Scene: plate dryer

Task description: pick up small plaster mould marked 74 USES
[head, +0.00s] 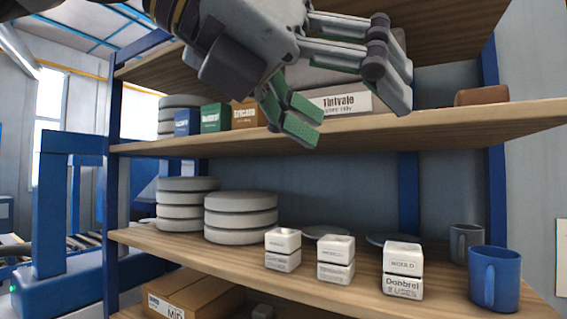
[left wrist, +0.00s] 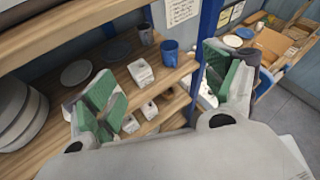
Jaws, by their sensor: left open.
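Three small white plaster moulds stand in a row on the middle shelf in the head view: a left one (head: 283,249), a middle one (head: 336,260) and a right one (head: 402,270). Each is a pale block with printed labels. The right one's label reads "Donbrel" and a blurred number with "USES"; I cannot make out 74 on any. My left gripper (head: 350,112) is open and empty, in front of the upper shelf, above the moulds. In the left wrist view one mould (left wrist: 141,73) shows between the green-padded fingers, some way beyond them. My right gripper is not in view.
The upper shelf board (head: 440,121) lies above the moulds. A blue mug (head: 495,279) and a grey mug (head: 464,243) stand right of them. Stacked round discs (head: 241,217) stand left, dark plates (head: 327,231) behind. A cardboard box (head: 190,296) is below.

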